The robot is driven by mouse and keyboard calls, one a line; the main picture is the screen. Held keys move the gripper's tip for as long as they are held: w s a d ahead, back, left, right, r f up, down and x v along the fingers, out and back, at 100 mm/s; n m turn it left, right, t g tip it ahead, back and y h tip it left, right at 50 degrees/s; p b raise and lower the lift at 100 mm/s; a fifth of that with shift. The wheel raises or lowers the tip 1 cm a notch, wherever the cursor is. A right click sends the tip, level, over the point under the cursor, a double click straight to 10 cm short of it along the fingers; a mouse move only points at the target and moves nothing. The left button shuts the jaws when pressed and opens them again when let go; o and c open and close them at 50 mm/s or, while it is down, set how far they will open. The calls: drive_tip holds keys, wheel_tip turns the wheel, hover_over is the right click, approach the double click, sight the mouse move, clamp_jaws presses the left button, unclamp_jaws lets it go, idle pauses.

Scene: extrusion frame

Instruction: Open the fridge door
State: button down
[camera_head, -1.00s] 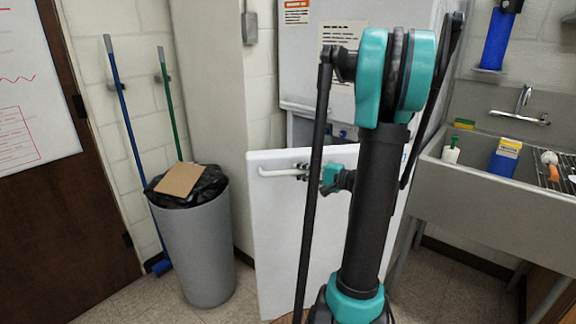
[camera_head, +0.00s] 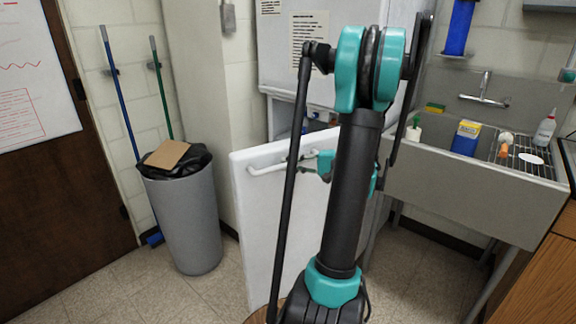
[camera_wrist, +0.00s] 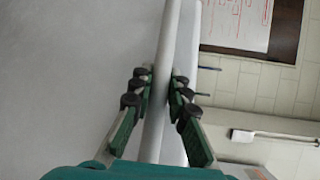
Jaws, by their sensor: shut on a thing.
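The fridge is a white two-door unit, with its upper door (camera_head: 284,48) closed. Its lower door (camera_head: 262,215) is swung open toward me, and a strip of the interior shows above its top edge. A white bar handle (camera_head: 266,170) sits near the door's upper left. My gripper (camera_head: 308,160) is at the handle, partly hidden behind my arm. In the wrist view, the fingers of my gripper (camera_wrist: 158,95) are closed around the handle bar (camera_wrist: 172,50), one set on each side. The door face (camera_wrist: 75,70) fills the left of that view.
A grey trash bin (camera_head: 188,225) with a black bag and cardboard stands left of the door. Blue and green poles lean on the wall behind it. A sink (camera_head: 470,195) stands at the right. Floor (camera_head: 120,285) is clear in front of the bin.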

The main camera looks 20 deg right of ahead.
drive_tip(key=c, duration=1.4)
unclamp_jaws()
drive_tip(key=shift+c, duration=0.2)
drive_tip(key=v, duration=1.2)
